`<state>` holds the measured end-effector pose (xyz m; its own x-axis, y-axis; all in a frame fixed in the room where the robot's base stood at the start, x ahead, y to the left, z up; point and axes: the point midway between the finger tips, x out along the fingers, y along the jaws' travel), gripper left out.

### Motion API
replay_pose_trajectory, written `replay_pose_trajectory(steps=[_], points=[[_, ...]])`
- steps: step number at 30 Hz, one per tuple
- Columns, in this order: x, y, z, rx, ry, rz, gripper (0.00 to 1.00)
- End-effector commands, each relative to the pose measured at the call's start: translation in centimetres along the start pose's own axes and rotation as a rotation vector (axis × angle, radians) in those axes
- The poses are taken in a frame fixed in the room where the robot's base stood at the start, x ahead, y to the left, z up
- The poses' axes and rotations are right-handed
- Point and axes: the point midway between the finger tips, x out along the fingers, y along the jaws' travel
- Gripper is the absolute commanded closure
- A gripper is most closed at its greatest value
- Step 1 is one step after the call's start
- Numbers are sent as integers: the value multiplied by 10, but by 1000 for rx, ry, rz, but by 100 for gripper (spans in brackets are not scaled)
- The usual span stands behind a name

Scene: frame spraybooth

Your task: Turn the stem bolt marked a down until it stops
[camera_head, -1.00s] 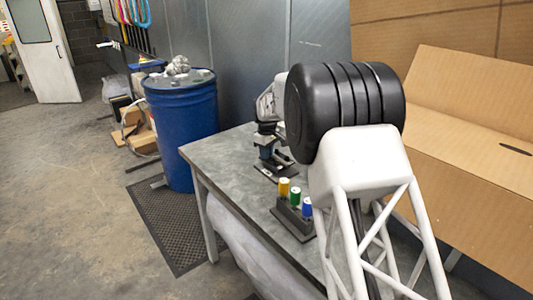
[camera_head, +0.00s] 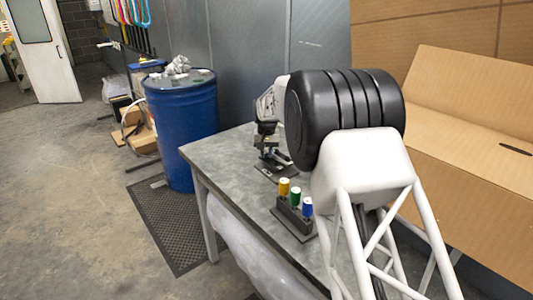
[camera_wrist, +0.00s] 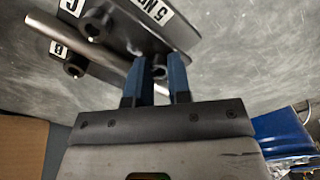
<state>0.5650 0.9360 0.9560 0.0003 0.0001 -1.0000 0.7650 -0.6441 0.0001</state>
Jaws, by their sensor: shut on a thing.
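In the wrist view, a dark fixture plate (camera_wrist: 130,38) carries dark round bolt heads and white letter labels. One bolt head (camera_wrist: 95,22) is near label C (camera_wrist: 73,6), and another (camera_wrist: 75,66) is near label B (camera_wrist: 57,48). My gripper (camera_wrist: 158,70) has its two blue fingers shut around a small dark bolt head (camera_wrist: 159,71) at the plate's lower right edge. No letter a is readable; its label may be hidden. In the head view, the fixture (camera_head: 277,173) stands on the table, with my gripper (camera_head: 267,140) over it, partly hidden by my arm.
On the grey table (camera_head: 225,155), a dark stand (camera_head: 293,219) holds yellow, green and blue cylinders. A blue drum (camera_head: 183,130) stands behind left; cardboard (camera_head: 465,150) is at right.

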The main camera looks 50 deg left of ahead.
Motion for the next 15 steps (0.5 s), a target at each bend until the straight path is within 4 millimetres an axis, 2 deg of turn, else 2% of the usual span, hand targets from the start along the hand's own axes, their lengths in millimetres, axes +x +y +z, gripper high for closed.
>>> replay_pose_trajectory(steps=[6,15], points=[[1,0,0,188,-1,0,100],[1,0,0,357,-1,0,100]])
